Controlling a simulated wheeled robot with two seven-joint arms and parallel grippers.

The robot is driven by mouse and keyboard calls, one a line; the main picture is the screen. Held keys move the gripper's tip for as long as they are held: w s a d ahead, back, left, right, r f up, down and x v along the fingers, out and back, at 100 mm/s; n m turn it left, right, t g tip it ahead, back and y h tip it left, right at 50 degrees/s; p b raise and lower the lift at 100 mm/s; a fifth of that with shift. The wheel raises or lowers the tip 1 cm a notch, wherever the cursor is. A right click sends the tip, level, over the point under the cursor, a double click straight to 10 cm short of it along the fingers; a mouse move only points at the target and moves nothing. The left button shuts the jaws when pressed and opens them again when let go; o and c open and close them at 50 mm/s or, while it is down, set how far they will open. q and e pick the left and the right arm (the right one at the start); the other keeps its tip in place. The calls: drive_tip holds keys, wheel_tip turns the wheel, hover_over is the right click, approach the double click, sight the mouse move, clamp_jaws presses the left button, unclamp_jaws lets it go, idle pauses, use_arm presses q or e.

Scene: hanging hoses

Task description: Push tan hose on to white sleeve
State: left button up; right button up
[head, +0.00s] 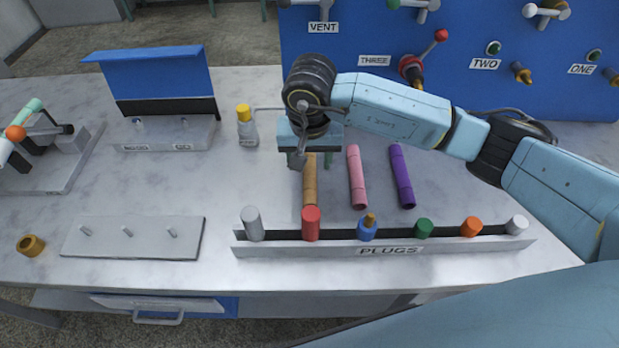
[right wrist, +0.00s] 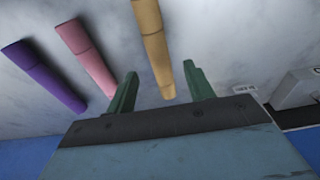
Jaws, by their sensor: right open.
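The tan hose (head: 310,185) lies on the bench behind the plug rack, pointing toward the front. My right gripper (head: 311,160) is open over its far part. In the right wrist view the tan hose (right wrist: 153,45) runs between the two green fingers of the right gripper (right wrist: 161,78), with a gap visible on each side. A white sleeve-like piece (head: 4,151) shows at the left edge on a grey fixture, partly cut off. I cannot tell for sure whether it is the white sleeve. My left gripper is not in view.
A pink hose (head: 356,178) and a purple hose (head: 402,178) lie to the right of the tan one. The plug rack (head: 300,250) stands in front with several coloured plugs. A yellow-capped bottle (head: 247,128) is at left, and a blue panel (head: 450,75) at the back.

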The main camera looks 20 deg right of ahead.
sight(313, 173)
drive_tip(key=f, duration=0.1)
drive_tip(key=f+b, duration=0.1)
drive_tip(key=f, duration=0.1)
drive_tip(key=f+b, duration=0.1)
drive_tip(key=shift+w+d+f, duration=0.15)
drive_tip(key=shift+w+d, duration=0.05)
drive_tip(key=shift+d, duration=0.05)
drive_tip(key=shift+d+f+b, duration=0.2)
drive_tip(key=shift+f+b, duration=0.05)
drive_tip(key=shift+b, duration=0.05)
drive_tip(key=shift+a, duration=0.1)
drive_tip(key=shift+c, duration=0.7)
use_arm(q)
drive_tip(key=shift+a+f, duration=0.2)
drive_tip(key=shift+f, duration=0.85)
use_arm(e)
drive_tip(key=c, duration=1)
